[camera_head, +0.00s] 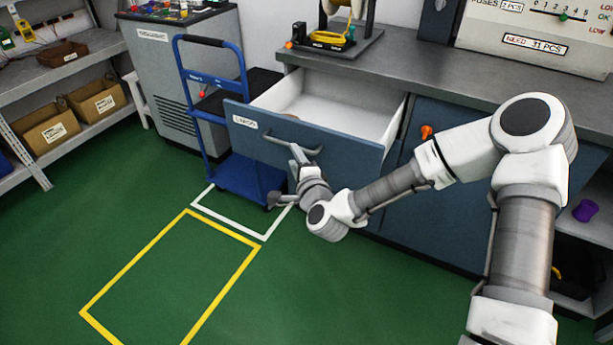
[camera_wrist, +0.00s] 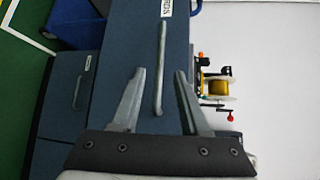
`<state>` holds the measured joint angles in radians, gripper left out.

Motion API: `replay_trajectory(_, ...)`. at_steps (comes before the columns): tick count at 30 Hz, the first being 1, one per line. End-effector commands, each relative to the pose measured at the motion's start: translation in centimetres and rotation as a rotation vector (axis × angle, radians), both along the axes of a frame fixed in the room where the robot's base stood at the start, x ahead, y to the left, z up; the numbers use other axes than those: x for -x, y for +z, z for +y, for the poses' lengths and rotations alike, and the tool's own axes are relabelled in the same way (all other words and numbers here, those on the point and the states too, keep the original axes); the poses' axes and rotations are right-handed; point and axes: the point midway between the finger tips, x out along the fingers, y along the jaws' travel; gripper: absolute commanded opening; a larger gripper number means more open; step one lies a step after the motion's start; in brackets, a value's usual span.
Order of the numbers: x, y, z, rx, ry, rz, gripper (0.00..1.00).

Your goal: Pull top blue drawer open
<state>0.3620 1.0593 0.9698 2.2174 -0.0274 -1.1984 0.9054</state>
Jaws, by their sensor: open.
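The top blue drawer (camera_head: 350,160) is pulled out from the bench, and its white inside shows in the head view. Its grey bar handle (camera_head: 280,138) runs across the front. In the wrist view the blue drawer front (camera_wrist: 178,35) fills the middle, with the handle (camera_wrist: 161,50) standing lengthwise. My gripper (camera_head: 298,152) is at the handle's right part in the head view. In the wrist view my gripper (camera_wrist: 160,76) is open, with the handle between its two parted fingers. Whether a finger touches the handle I cannot tell.
A blue trolley (camera_head: 243,178) stands left of the drawer, close to its front corner. The bench top (camera_head: 440,80) carries a spool stand (camera_head: 345,35). A lower blue front (camera_wrist: 68,95) with a handle shows in the wrist view. Green floor (camera_head: 300,290) in front is clear.

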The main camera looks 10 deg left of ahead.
Motion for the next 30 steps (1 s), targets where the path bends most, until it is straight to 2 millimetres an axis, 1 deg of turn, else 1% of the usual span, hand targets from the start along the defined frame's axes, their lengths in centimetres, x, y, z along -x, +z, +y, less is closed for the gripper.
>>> replay_trajectory(1, 1.0, 0.3, -0.5, 0.002, 0.001, 0.001, 0.45)
replay_trajectory(3, 2.3, 0.5, -1.1, 0.001, 0.001, 0.003, 0.45)
replay_trajectory(9, 5.8, 1.0, -2.8, 0.002, 0.0, 0.001, 0.45)
replay_trajectory(15, 8.0, 1.3, -3.9, 0.0, 0.0, 0.001, 0.45)
replay_trajectory(21, 8.7, 1.4, -4.3, 0.0, -0.001, 0.0, 0.45)
replay_trajectory(30, 8.7, 1.4, -4.2, 0.0, -0.001, 0.0, 0.45)
